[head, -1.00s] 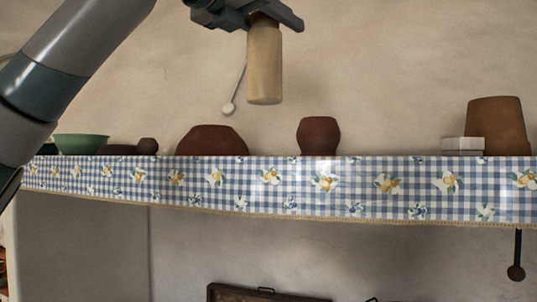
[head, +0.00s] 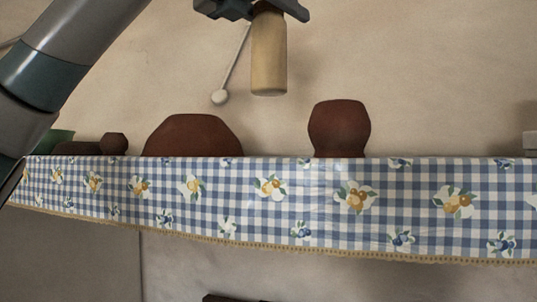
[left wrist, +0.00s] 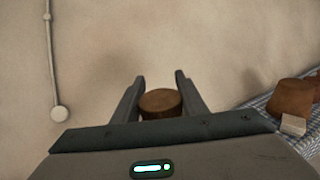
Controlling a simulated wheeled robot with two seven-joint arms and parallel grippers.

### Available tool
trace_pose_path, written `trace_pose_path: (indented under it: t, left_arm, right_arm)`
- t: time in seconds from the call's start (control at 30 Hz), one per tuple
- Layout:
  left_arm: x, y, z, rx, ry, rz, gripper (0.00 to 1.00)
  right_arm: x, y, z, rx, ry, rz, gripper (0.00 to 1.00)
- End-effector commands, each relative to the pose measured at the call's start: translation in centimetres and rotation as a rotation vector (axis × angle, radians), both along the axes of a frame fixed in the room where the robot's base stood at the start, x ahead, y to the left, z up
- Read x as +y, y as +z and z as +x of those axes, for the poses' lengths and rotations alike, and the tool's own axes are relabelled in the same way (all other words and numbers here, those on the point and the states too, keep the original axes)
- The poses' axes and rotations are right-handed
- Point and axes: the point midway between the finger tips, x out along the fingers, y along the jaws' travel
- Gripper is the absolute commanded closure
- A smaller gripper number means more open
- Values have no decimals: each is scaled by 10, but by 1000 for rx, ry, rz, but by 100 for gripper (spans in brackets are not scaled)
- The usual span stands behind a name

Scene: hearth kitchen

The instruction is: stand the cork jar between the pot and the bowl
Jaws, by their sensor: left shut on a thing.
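The cork jar (head: 269,55) is a tall tan cylinder with a brown cork top. My left gripper (head: 266,10) is shut on its top and holds it upright in the air, above the shelf. In the left wrist view the round cork lid (left wrist: 160,103) sits between the two fingers. A wide, low reddish-brown bowl (head: 192,136) stands on the shelf at left. A narrower dark red-brown pot (head: 339,128) with a bulging middle stands at right. The jar hangs above the gap between them. My right gripper is not in view.
The shelf's front has a blue checked, flowered cloth (head: 325,225). A small brown pot (head: 114,143) and a green bowl (head: 58,142) are at far left. A white block (left wrist: 293,125) and a terracotta pot (left wrist: 292,98) are at right. A white knob (head: 220,97) hangs behind.

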Motion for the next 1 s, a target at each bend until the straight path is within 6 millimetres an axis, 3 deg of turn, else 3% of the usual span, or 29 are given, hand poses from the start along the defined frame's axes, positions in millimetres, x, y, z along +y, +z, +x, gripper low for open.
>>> trace_pose_path:
  t: [0.37,0.8,1.0]
  left_arm:
    - [1,-3,1,-1,1,-1,100]
    - [1,-51,0,-1,0,0,100]
    - [1,-58,0,-1,1,-2,100]
  right_arm:
    - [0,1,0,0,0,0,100]
    - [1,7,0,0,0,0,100]
    - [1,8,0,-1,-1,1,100]
